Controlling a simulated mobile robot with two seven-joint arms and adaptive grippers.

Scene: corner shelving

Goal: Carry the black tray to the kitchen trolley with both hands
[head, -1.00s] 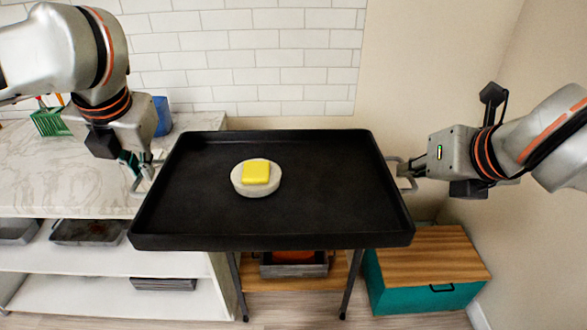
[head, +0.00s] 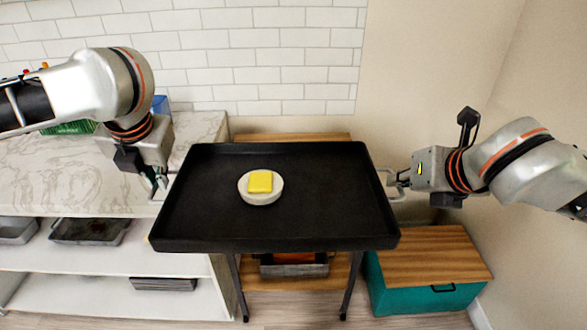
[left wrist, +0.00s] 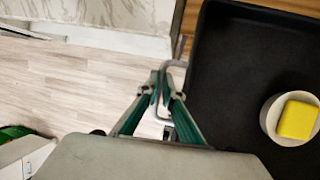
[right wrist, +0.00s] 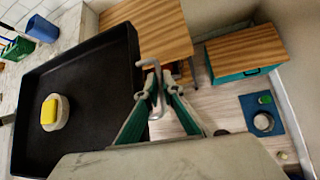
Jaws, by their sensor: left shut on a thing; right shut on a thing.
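The black tray (head: 310,215) hangs roughly level between my grippers, with a round white dish (head: 261,197) holding a yellow block (head: 260,181) left of its middle. My left gripper (head: 160,183) is shut on the tray's left wire handle, clear in the left wrist view (left wrist: 165,82). My right gripper (head: 398,179) is shut on the right handle, clear in the right wrist view (right wrist: 153,78). The kitchen trolley's wooden top (head: 290,137) shows behind the tray's far edge; the tray hides most of it. The gap between tray and top cannot be told.
A marble counter (head: 60,180) with shelves of metal trays stands left, close to my left gripper. A teal chest with a wooden lid (head: 425,255) stands right of the trolley. The trolley's lower shelf holds a grey tray (head: 293,269). Walls stand behind and right.

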